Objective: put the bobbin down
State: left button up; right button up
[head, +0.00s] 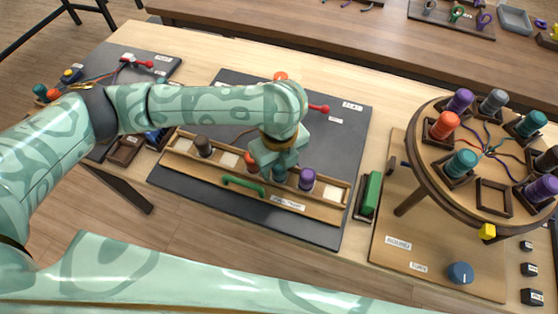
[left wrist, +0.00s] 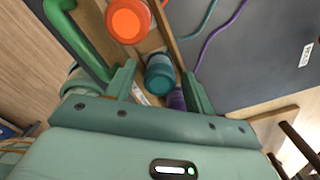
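The teal bobbin (head: 279,173) stands in the wooden tray (head: 318,210), between an orange bobbin (head: 251,163) and a purple bobbin (head: 307,178). My left gripper (head: 277,160) is over the tray at the teal bobbin and partly covers it. In the left wrist view the teal bobbin (left wrist: 160,74) shows between the two fingers, with a visible gap on each side, so the gripper (left wrist: 159,88) is open. The orange bobbin (left wrist: 128,20) lies beyond the fingers. A purple bobbin (left wrist: 177,99) is partly hidden by the gripper. My right gripper is not in view.
A round braiding disk (head: 410,163) at the right holds several bobbins and has an empty square holder (head: 493,197). A dark brown bobbin (head: 203,146) stands in the tray's left part. A green handle (head: 243,187) sits on the tray's front. A green-topped block (head: 371,193) stands right of the mat.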

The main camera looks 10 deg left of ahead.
aim_at(279, 165)
pick_arm(q)
jog(key=shift+r, duration=0.25)
notch_tip(279, 165, up, 12)
jog(key=p, duration=0.5)
jog(key=shift+s, duration=0.1)
